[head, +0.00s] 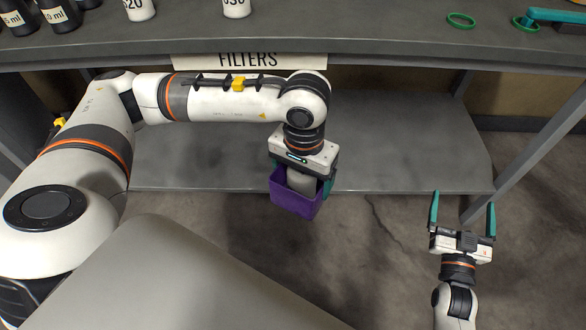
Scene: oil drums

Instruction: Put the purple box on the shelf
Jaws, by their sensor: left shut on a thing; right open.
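The purple box (297,203) is an open-topped box with something pale grey inside it or just above it; I cannot tell whether that is contents or part of my gripper. My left gripper (302,178) reaches down from above and is shut on the purple box, with one teal finger showing at its right side. The box hangs at the front edge of the lower grey shelf (400,155), below the tabletop. I cannot tell its exact height. My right gripper (463,212) is open and empty, its teal fingers spread, right of the box.
A "FILTERS" sign (248,60) hangs under the front edge of the grey tabletop (350,25). Bottles and white containers (236,8) stand on top at the left, green rings (461,20) at the right. The visible lower shelf is bare. A slanted metal leg (530,150) bounds the right side.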

